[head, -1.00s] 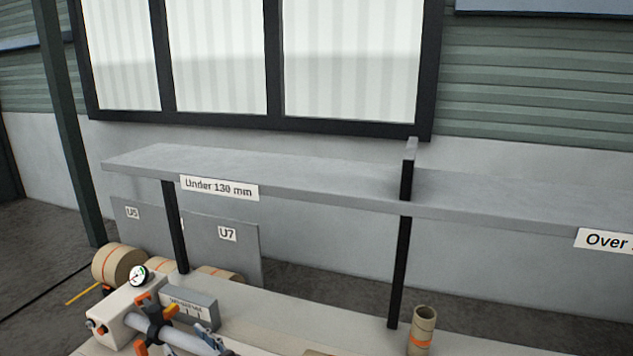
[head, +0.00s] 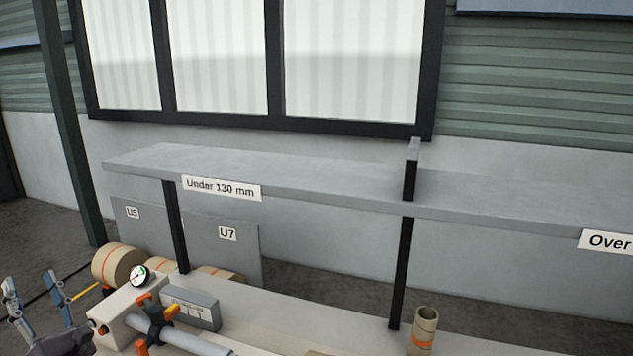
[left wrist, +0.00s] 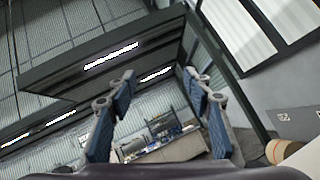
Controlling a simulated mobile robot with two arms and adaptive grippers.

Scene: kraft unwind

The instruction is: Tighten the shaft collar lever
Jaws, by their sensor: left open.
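The shaft collar (head: 155,323) is a dark ring with orange levers (head: 171,312) around a light grey shaft (head: 190,342). The shaft comes out of a cream housing (head: 118,318) at the lower left of the head view. My left gripper (head: 34,287) is at the lower left edge, left of the housing and apart from the collar. Its blue-padded fingers are spread and empty. They also show spread in the left wrist view (left wrist: 160,88), where the collar is not seen. My right gripper is not in view.
A round dial gauge (head: 139,275) and a grey labelled block (head: 190,308) stand by the collar. A cardboard tube (head: 424,330) stands upright on the bench (head: 290,322). A grey shelf (head: 310,184) on black posts spans above. Brown rolls (head: 118,264) lie behind the housing.

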